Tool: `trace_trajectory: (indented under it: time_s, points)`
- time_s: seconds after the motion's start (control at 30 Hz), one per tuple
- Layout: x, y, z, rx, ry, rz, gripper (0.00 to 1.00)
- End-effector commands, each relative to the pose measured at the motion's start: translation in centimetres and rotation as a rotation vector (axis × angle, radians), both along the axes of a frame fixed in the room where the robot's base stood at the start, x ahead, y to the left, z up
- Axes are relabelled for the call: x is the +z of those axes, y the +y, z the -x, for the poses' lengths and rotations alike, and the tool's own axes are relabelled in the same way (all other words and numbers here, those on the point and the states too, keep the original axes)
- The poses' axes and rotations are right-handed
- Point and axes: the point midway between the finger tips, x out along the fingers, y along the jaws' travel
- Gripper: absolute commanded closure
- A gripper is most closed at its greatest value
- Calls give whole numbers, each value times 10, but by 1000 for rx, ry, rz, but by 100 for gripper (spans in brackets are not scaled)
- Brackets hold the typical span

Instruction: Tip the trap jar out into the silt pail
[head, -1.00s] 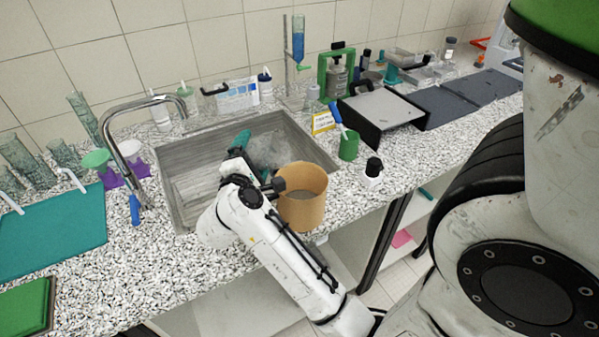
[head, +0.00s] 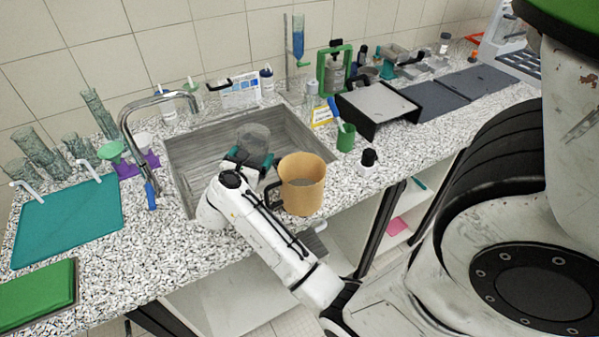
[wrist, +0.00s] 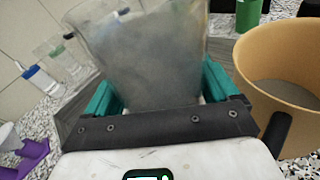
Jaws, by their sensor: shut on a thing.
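The trap jar is a clear, greyish glass vessel (wrist: 150,60), held between the teal fingers of my gripper (wrist: 155,95) in the wrist view. In the head view the jar (head: 253,137) shows over the sink, beyond my gripper (head: 250,160), and looks near upright. My gripper is shut on it. Its contents look grey and cloudy; their level is hard to tell. The silt pail is a tan, open-topped pail (head: 302,188) with a dark handle, on the counter at the sink's front right. It also shows right of the jar in the wrist view (wrist: 262,50), with grey matter inside.
The steel sink (head: 190,160) lies under my gripper, with a curved tap (head: 130,120) at its left. A green cup with a brush (head: 346,138) and a small black-capped bottle (head: 367,162) stand right of the pail.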

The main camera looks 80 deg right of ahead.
Motion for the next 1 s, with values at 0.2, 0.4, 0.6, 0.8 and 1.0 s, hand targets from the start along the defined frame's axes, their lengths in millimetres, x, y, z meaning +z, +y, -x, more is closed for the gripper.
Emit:
trace_trajectory:
  time_s: [0.2, 0.4, 0.6, 0.8, 1.0]
  points:
    - [-6, -8, -2, 0, 126, -7, 60]
    - [5, -10, -3, 2, 161, -7, 60]
    - [32, -10, -2, 2, 160, -8, 60]
    - [51, -10, -2, 1, 160, -9, 60]
    - [53, -10, -2, 1, 162, -10, 60]
